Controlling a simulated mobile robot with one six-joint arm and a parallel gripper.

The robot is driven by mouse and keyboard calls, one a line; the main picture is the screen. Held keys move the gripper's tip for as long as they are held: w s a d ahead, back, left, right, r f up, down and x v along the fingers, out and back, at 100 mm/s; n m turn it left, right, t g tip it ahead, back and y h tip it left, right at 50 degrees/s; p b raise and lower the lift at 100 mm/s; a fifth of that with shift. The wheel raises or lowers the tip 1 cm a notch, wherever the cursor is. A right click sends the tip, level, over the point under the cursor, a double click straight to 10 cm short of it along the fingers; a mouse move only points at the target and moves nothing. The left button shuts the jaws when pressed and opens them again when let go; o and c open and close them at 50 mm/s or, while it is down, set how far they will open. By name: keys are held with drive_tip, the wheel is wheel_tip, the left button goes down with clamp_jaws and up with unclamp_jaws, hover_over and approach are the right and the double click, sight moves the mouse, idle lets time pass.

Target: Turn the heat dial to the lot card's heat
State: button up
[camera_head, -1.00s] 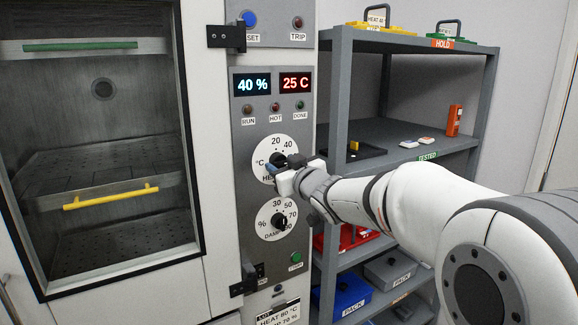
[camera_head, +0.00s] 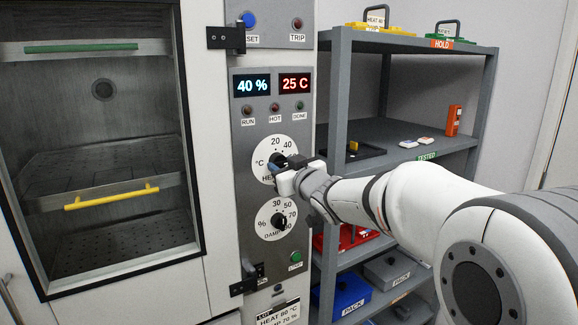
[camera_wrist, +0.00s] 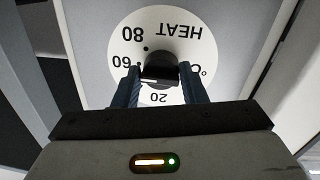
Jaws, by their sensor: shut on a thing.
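The heat dial (camera_head: 268,150) is a white disc with a black knob on the grey control panel. In the wrist view the heat dial (camera_wrist: 183,28) appears upside down, with 80, 60, 20 and HEAT readable. My gripper (camera_wrist: 160,80) is shut on the black knob (camera_wrist: 160,66), one finger on each side. In the head view my gripper (camera_head: 277,171) covers the dial's lower right. The 40 mark is hidden by a finger in the wrist view. I cannot tell the knob's exact setting. The lot card (camera_head: 279,312) sits low on the panel; its heat looks like 80 °C, but the print is small.
The damp dial (camera_head: 264,228) is just below my gripper. Displays above read 40 % (camera_head: 251,85) and 25 C (camera_head: 295,83). The chamber window (camera_head: 100,150) is to the left. A grey shelf rack (camera_head: 410,42) stands to the right, behind my arm.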

drive_tip(key=shift+r+p, duration=0.3)
drive_tip(key=shift+r, duration=0.1)
drive_tip(key=shift+r+m+p, duration=0.15)
drive_tip(key=shift+m+p, duration=0.95)
drive_tip(key=shift+a+m+p, duration=0.1)
drive_tip(key=shift+m+p, duration=1.1)
drive_tip(key=shift+p, duration=0.05)
drive_tip(key=shift+m+g+p, duration=0.3)
drive_tip(key=shift+m+p, duration=1.3)
drive_tip(key=shift+m, duration=0.3)
drive_tip(key=o, duration=1)
drive_tip(key=shift+w+f, duration=0.1)
drive_tip(key=shift+f, duration=0.25)
drive_tip(key=shift+c, duration=0.2)
